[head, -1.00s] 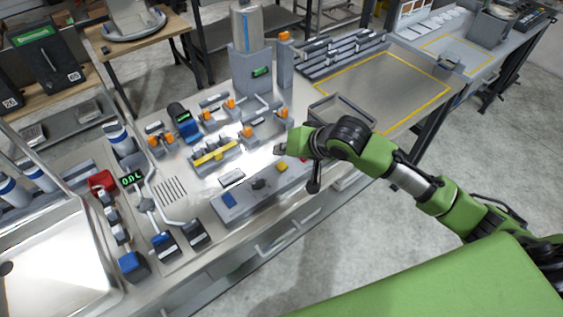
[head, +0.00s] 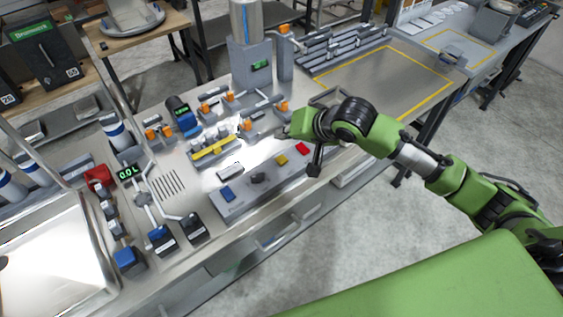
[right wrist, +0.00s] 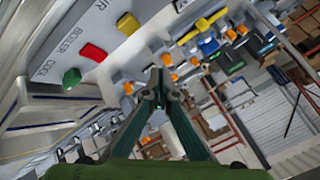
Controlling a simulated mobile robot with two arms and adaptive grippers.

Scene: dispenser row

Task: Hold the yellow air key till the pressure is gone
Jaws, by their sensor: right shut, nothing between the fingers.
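The yellow air key (head: 282,160) sits on the grey key panel at the bench's front edge, between a dark knob (head: 258,178) and a red key (head: 302,149). It also shows at the top of the right wrist view (right wrist: 128,24). My right gripper (head: 284,132) is shut and empty. It hovers beyond the panel in the head view, apart from the yellow key. Its closed fingertips (right wrist: 160,88) show in the right wrist view, clear of the keys. I cannot read a pressure value. My left gripper is not in view.
A blue key (head: 228,194) is at the panel's left end. A green key (right wrist: 72,78) shows in the right wrist view. Orange-handled fittings and a yellow bar (head: 213,150) stand behind the panel. A display (head: 128,172) reads 0.0 L. A yellow-outlined area (head: 385,75) is clear.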

